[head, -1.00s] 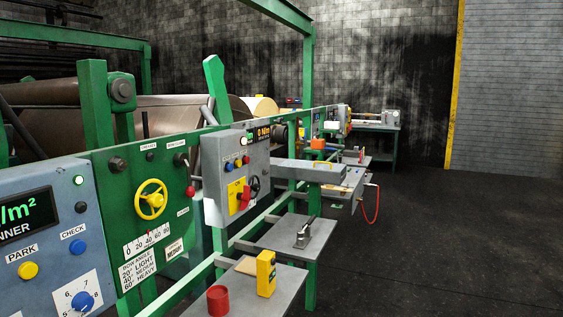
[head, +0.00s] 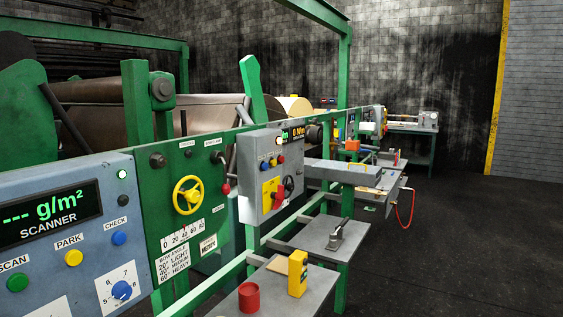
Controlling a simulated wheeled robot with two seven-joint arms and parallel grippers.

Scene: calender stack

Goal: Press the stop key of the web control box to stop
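A grey control box (head: 252,191) is mounted on the green machine frame near the middle of the head view. It has a row of small coloured buttons (head: 272,163), including blue and red ones, and a red-handled switch on a yellow plate (head: 269,190). A dark display (head: 297,133) with orange digits is at its upper right. The labels on its buttons are too small to read, so I cannot tell which is the stop key or whether this is the web control box. Neither of my grippers is in view.
A blue-grey scanner panel (head: 50,252) with green, yellow and blue buttons fills the left. A yellow handwheel (head: 187,195) is on the green panel. Grey shelves (head: 318,238) stick out, holding a red cup (head: 249,297) and a yellow device (head: 297,272). The dark floor at right is clear.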

